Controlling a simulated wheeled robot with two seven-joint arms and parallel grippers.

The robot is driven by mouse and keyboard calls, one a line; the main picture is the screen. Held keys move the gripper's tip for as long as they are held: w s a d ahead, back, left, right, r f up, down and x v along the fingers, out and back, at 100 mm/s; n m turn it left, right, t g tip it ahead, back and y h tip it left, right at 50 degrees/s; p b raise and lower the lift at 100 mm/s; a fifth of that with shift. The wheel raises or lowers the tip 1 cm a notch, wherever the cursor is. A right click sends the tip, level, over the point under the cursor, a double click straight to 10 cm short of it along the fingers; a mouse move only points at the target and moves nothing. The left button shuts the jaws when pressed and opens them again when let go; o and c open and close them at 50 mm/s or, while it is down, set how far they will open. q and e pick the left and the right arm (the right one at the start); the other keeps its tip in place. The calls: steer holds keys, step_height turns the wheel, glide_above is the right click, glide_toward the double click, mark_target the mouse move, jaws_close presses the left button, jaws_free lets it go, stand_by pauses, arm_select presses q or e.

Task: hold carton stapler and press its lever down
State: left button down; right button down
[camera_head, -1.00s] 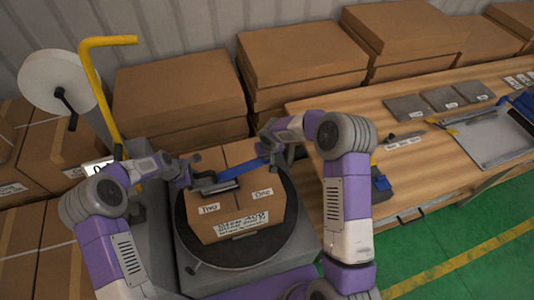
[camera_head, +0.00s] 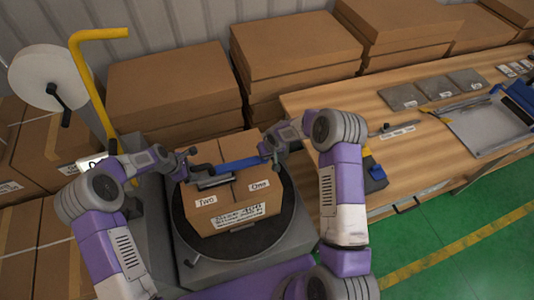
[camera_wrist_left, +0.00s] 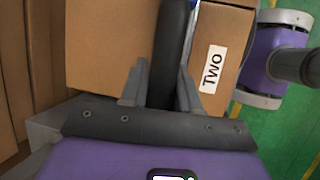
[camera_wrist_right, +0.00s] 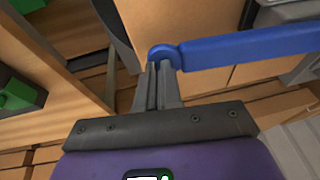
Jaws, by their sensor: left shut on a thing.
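The carton stapler is black with a blue lever (camera_head: 238,164) and lies over the top of the cardboard box (camera_head: 232,212). Its dark foot (camera_head: 214,183) rests at or just above the box top; I cannot tell whether they touch. My left gripper (camera_head: 188,165) is shut on the stapler's black handle (camera_wrist_left: 168,50), which runs between its fingers in the left wrist view. My right gripper (camera_wrist_right: 160,80) has its fingers together at the round free end of the blue lever (camera_wrist_right: 245,50). The fingertips overlap that end, with nothing clearly between them.
The box, with labels "Two" and "One", sits on a round black turntable (camera_head: 185,236). A yellow bent pole (camera_head: 97,90) and a white roll (camera_head: 45,80) stand at left. A wooden table (camera_head: 340,100) with tools is at right. Stacked boxes (camera_head: 295,50) stand behind.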

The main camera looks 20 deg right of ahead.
arm_select(q)
steer(key=shift+a+f, duration=0.2)
steer(key=shift+a, duration=0.05)
arm_select(e)
steer(key=shift+s+d+f, duration=0.2)
steer(key=shift+s+f, duration=0.1)
steer(key=shift+s, duration=0.05)
steer(key=shift+d+r, duration=0.1)
steer(key=shift+r, duration=0.2)
steer(key=w+d+v, duration=0.1)
steer(key=v, duration=1.2)
steer(key=shift+w+d+r, duration=0.35)
steer(key=shift+d, duration=0.1)
arm_select(q)
steer(key=c, duration=0.7)
jaws_free()
steer(key=shift+d, duration=0.1)
steer(key=shift+c, duration=0.2)
steer(key=shift+r, duration=0.15)
